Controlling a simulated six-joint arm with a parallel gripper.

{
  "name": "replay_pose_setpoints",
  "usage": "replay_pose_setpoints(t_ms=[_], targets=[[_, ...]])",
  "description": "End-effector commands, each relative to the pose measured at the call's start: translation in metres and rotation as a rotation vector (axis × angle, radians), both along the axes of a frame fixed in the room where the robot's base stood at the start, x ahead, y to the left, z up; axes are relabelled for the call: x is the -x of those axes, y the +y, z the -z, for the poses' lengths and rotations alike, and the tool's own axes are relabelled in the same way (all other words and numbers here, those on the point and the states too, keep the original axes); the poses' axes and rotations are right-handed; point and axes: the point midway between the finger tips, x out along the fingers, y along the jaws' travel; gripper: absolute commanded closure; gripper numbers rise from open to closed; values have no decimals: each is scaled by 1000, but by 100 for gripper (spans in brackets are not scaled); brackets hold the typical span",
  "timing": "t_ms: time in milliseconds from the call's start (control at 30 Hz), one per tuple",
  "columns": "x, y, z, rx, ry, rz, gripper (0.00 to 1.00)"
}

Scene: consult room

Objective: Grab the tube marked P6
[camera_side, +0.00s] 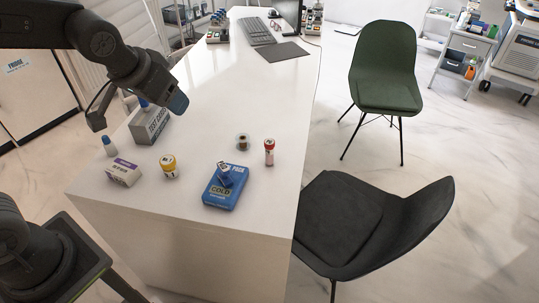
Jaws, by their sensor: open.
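A small upright tube with a red cap (269,152) stands on the white desk, right of the middle; its label is too small to read. A white bottle or tube with a blue cap (109,148) stands at the desk's left edge. I cannot read P6 on either. My gripper (97,119) hangs at the upper left, near the grey box and the desk's left edge, well away from the red-capped tube. Its jaws are open, only partly distinct behind my wrist, and nothing shows between them.
Chairs stand right.

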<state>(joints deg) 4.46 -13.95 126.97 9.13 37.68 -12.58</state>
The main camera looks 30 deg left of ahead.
Motion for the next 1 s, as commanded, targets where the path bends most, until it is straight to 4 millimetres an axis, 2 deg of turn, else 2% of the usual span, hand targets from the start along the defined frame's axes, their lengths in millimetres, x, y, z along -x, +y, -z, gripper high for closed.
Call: replay_pose_setpoints(t_ms=[33,200,400,500,600,867,1000], targets=[[-21,-5,11,-4,5,2,37],[-83,-23,48,-4,-16,7,37],[-141,-50,109,11,-35,29,37],[-159,-61,136,22,-40,40,37],[-169,-69,155,31,-45,48,37],[-185,-73,183,36,-46,53,37],[-199,-73,207,37,-45,52,37]])
